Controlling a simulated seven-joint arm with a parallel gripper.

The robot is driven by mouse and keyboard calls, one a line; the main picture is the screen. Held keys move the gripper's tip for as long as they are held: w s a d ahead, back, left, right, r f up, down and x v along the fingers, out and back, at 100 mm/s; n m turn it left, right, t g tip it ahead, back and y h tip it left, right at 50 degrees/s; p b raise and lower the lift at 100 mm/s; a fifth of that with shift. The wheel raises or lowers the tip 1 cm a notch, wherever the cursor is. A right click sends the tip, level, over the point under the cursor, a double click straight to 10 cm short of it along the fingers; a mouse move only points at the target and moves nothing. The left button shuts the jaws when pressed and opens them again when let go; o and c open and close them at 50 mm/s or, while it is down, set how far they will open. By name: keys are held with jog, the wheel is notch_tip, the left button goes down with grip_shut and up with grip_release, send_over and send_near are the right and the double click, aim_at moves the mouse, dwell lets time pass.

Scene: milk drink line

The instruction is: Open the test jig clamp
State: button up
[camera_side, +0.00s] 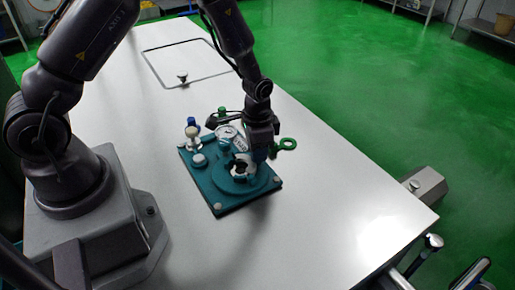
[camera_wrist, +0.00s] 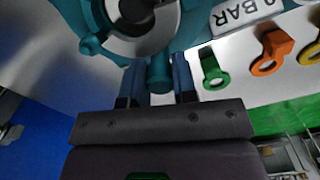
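The teal test jig (camera_side: 208,187) stands on the white table, with a round clamp body (camera_side: 262,187) on its plate and a pressure gauge (camera_side: 228,132) behind. My gripper (camera_side: 262,148) is low at the clamp's far right side and partly hides it. In the wrist view the teal clamp ring (camera_wrist: 96,45) fills the top, and a short teal handle (camera_wrist: 161,78) sticks out from it. The handle lies between the two blue fingers of my gripper (camera_wrist: 156,70). The fingers are apart, with a visible gap on the handle's left; contact on its right cannot be told.
A green ring tag (camera_wrist: 212,70), an orange tag (camera_wrist: 270,52) and a yellow tag lie right of the handle, near a white BAR label (camera_wrist: 243,14). White knobs (camera_side: 192,133) stand on the jig's left. The table front (camera_side: 330,235) is clear.

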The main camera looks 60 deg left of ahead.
grip_shut()
jog(key=shift+w+d, duration=0.1)
jog(key=shift+w, duration=0.05)
jog(key=m, duration=0.1)
jog(key=w+d+m, duration=0.1)
jog(key=m, duration=0.1)
jog(key=shift+d, duration=0.1)
jog(key=d+m, duration=0.1)
jog(key=m, duration=0.1)
jog(key=w+d+m, duration=0.1)
jog(key=m, duration=0.1)
jog(key=shift+d, duration=0.3)
jog(key=d+m, duration=0.1)
jog(key=m, duration=0.1)
jog(key=d+m, duration=0.1)
jog(key=m, duration=0.2)
jog(key=shift+s+d, duration=0.1)
jog(key=shift+d, duration=0.3)
jog(key=shift+s+d+m, duration=0.3)
jog(key=shift+d+m, duration=0.3)
jog(key=shift+m, duration=0.5)
jog(key=shift+s+d+m, duration=0.25)
jog(key=shift+d+m, duration=0.35)
jog(key=shift+m, duration=0.5)
